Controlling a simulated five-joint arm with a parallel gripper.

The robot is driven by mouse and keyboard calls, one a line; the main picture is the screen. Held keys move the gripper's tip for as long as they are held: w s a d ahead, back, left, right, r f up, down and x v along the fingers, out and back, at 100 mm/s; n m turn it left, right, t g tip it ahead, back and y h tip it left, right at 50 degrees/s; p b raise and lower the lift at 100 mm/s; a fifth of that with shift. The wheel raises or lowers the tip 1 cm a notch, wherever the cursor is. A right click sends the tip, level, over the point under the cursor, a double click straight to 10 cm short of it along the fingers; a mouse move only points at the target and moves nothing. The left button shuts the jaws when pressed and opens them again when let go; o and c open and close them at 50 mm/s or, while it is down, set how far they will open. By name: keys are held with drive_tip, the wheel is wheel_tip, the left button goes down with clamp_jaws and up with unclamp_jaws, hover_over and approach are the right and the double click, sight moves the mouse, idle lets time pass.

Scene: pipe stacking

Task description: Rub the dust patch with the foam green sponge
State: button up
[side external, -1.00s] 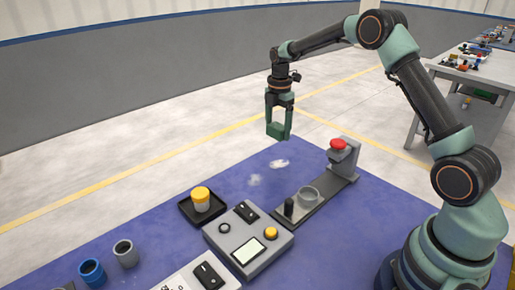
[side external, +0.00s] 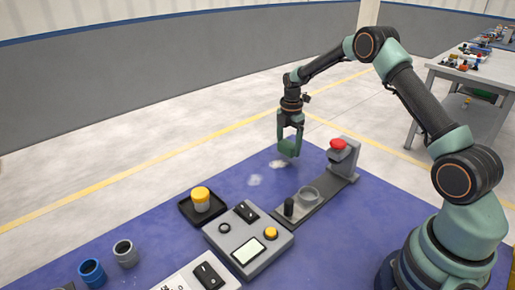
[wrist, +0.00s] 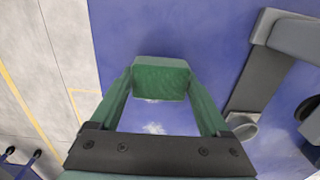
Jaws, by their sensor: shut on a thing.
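My gripper (side external: 290,141) is shut on the green foam sponge (side external: 290,148) near the far edge of the blue table. In the wrist view the sponge (wrist: 160,80) sits between the two fingertips. A whitish dust patch (side external: 277,164) lies on the table just below and left of the sponge, which partly covers it from the side. A second pale patch (side external: 255,180) lies a little nearer the camera. One patch (wrist: 154,128) shows between the fingers in the wrist view. I cannot tell whether the sponge touches the table.
A grey stand with a red top (side external: 338,144) and a round cup (side external: 308,194) is right of the patches. A yellow-capped jar (side external: 201,197) on a black tray and a grey control box (side external: 248,236) stand nearer. The blue table (side external: 215,171) is clear around the patches.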

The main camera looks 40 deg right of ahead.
sight(272, 168)
drive_tip(key=shift+f, duration=0.85)
drive_tip(key=shift+a+f, duration=0.15)
drive_tip(key=shift+f, duration=0.45)
drive_tip(key=shift+a+r, duration=0.1)
drive_tip(key=shift+a, duration=3.4)
drive_tip(key=shift+d, duration=3.5)
drive_tip(key=shift+d+r, duration=0.1)
drive_tip(key=shift+d, duration=0.15)
drive_tip(key=shift+a+r, duration=0.1)
drive_tip(key=shift+r, duration=3.85)
